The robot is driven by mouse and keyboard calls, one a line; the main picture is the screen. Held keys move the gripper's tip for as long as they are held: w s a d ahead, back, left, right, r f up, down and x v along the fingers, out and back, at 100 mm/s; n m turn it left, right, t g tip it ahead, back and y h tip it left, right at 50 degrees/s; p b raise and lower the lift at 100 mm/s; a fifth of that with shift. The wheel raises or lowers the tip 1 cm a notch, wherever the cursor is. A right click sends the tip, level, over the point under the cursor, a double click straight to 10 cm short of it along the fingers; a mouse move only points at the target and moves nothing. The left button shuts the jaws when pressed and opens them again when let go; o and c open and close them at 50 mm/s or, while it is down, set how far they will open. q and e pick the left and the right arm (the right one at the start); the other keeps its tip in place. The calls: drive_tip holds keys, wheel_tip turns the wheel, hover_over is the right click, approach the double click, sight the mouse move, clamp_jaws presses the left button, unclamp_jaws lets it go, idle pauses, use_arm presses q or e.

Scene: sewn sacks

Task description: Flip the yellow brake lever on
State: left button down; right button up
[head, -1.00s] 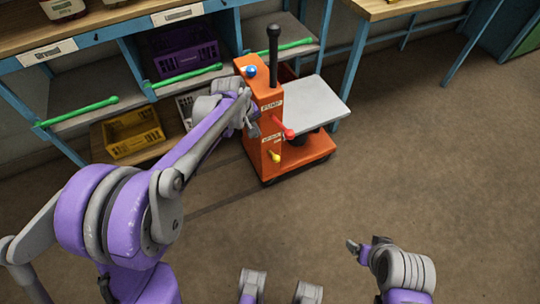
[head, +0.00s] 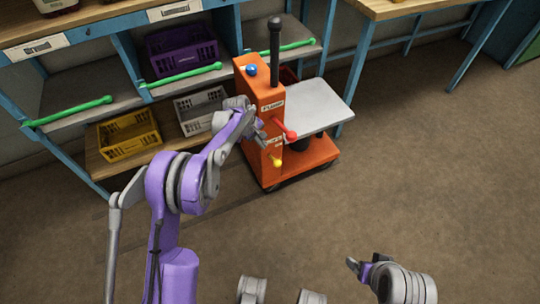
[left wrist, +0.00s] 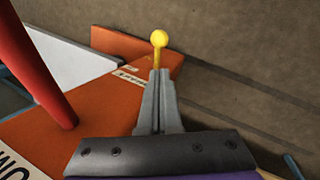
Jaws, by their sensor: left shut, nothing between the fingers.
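The orange lift cart (head: 262,95) stands on the floor in the head view. Its yellow brake lever (head: 277,162) sticks out low on the front panel, with a round knob. My left gripper (head: 262,138) is shut and empty, just above and left of that lever. In the left wrist view the closed fingertips (left wrist: 160,73) point at the yellow lever (left wrist: 158,40). Its stem shows just beyond the tips; I cannot tell whether they touch. My right gripper (head: 354,266) hangs over the floor at lower right, far from the cart; its jaw opening is unclear.
A red lever (head: 290,135) juts out above the yellow one; it also shows at left in the wrist view (left wrist: 38,65). The cart has a grey platform (head: 315,105). Shelves with a yellow crate (head: 128,140) stand behind. The floor at right is clear.

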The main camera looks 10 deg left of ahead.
use_arm(q)
drive_tip(key=b, duration=0.2)
hover_over(273, 159)
drive_tip(key=s, duration=0.2)
wheel_tip(273, 159, down, 9)
drive_tip(key=shift+a+f, duration=0.2)
drive_tip(key=shift+a, duration=0.15)
use_arm(e)
wheel_tip(273, 159, down, 2)
drive_tip(key=shift+w+f, duration=0.15)
drive_tip(key=shift+f, duration=0.05)
